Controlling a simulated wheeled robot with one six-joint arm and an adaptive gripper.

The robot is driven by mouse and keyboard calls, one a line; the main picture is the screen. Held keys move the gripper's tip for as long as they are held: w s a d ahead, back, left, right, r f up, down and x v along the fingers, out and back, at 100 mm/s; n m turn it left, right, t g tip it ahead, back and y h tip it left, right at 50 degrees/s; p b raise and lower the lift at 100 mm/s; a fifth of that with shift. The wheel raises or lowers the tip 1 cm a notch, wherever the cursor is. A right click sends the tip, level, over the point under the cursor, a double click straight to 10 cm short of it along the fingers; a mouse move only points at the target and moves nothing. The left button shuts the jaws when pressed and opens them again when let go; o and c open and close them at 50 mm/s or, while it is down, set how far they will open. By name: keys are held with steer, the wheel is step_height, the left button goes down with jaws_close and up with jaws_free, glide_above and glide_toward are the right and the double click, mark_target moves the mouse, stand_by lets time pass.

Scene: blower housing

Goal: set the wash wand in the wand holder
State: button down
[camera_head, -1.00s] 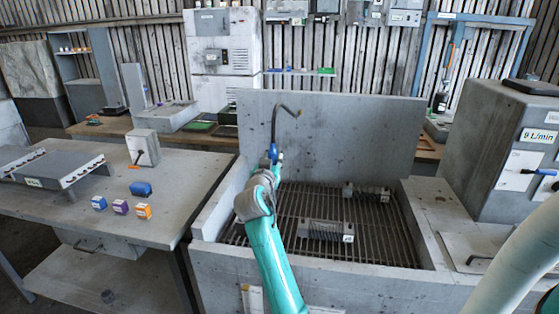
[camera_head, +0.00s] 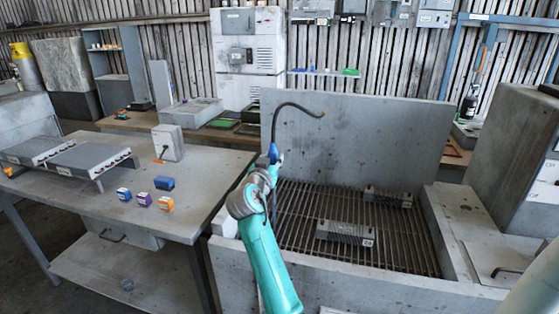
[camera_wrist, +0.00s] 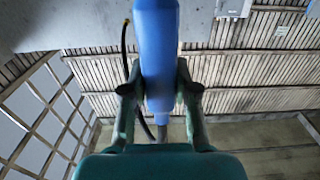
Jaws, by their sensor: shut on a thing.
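The wash wand has a blue handle (camera_wrist: 158,50) and a dark curved tube (camera_head: 277,120) that arches up and right to a brass-coloured tip (camera_head: 321,115). My gripper (camera_wrist: 158,95) is shut on the blue handle, with one finger on each side. In the head view my gripper (camera_head: 268,168) is above the left side of the wash basin, and the tube stands in front of the basin's back panel (camera_head: 370,140). A dark hose hangs beside the handle in the wrist view. I cannot identify the wand holder in either view.
Two finned grey blocks (camera_head: 345,233) (camera_head: 388,197) lie on the basin grating (camera_head: 300,215). The left table (camera_head: 100,205) carries small coloured boxes (camera_head: 144,199), a grey switch box (camera_head: 168,142) and long grey units. A grey cabinet (camera_head: 515,145) stands on the right.

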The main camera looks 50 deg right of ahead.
steer(key=shift+w+a, duration=1.4)
steer(key=shift+w, duration=0.25)
